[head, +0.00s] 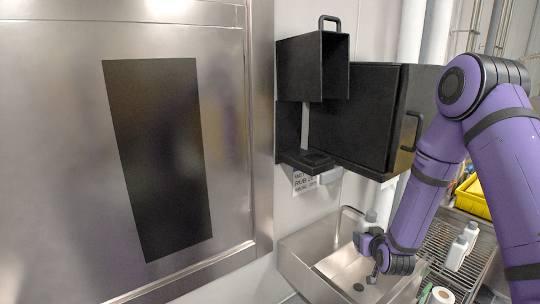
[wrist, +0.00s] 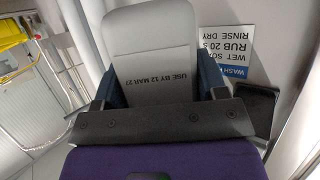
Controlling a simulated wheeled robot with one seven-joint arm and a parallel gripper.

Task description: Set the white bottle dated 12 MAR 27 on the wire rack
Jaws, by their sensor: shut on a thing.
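The white bottle marked USE BY 12 MAR 27 (wrist: 150,42) is between the two fingers of my gripper (wrist: 158,88) in the wrist view. My gripper is shut on it. In the head view my gripper (head: 373,248) is over the sink, and part of a pale bottle (head: 371,215) shows just above it. The wire rack (head: 440,238) is to the right of the sink, partly hidden by my arm.
The steel sink (head: 300,262) has a faucet at its back. A black box (head: 352,115) hangs on the wall above. A white roll (head: 441,295) is at the rack's near end. A yellow bin (head: 474,195) is behind the rack. A wash sign (wrist: 225,55) is on the wall.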

